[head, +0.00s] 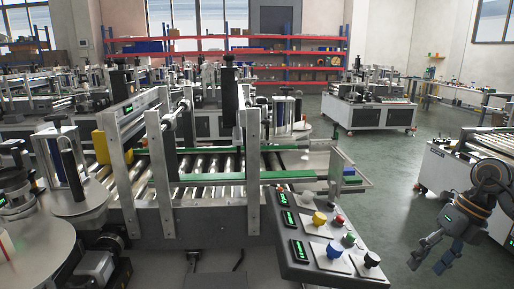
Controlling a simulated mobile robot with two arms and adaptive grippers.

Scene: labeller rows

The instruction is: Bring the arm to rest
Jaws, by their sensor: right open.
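My right arm (480,200) comes in at the right edge, bent downward. My right gripper (428,256) hangs open and empty at the lower right, its fingers pointing down and left over the green floor. It is apart from the labelling machine's control panel (318,250) to its left. My left gripper is not in view.
A labelling machine with a roller conveyor (215,163) fills the middle. Its panel carries yellow, red, green and black knobs. Another machine (440,165) stands close behind my right arm. Red shelves (290,52) line the back. Green floor (385,165) lies open between the machines.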

